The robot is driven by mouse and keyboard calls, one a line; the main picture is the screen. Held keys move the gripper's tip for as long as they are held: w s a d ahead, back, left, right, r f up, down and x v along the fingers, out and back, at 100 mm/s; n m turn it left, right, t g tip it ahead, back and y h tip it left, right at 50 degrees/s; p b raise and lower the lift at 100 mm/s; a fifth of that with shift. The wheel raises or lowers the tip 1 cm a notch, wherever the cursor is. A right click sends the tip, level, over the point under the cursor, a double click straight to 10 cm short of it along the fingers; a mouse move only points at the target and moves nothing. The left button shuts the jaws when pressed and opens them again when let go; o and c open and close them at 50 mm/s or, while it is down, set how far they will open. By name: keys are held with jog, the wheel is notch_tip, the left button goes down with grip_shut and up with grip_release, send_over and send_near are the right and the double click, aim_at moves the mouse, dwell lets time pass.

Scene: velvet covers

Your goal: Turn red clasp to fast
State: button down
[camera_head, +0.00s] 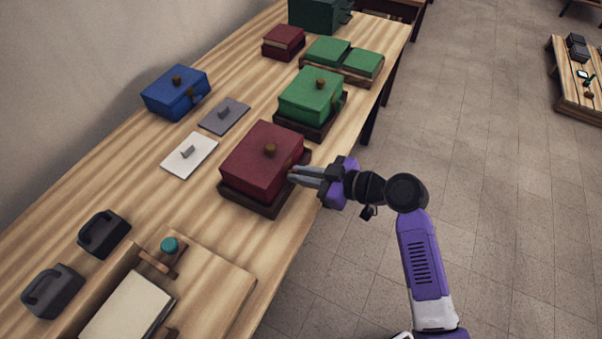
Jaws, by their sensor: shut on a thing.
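The red box (261,160) with a brass knob on its lid sits on a dark base (243,201) near the table's right edge. Its clasp (291,168) is on the right side, small and partly hidden by my fingers. My gripper (292,175) reaches in from the right with its fingers at that side of the box, shut on the clasp. The clasp's exact angle cannot be told from this view.
A green box (311,95) on a dark base stands just behind the red box. A blue box (176,93), grey plate (224,116) and white plate (190,155) lie to the left. Black handled blocks (104,233) and a wooden stand (220,280) are in front. Open floor lies right.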

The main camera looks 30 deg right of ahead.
jog(key=c, duration=1.4)
grip_release()
jog(key=shift+c, duration=0.2)
jog(key=b+v, duration=0.1)
jog(key=v, duration=0.6)
jog(key=shift+s+d+r, duration=0.15)
jog(key=shift+s+d, duration=0.05)
jog(key=shift+s, duration=0.1)
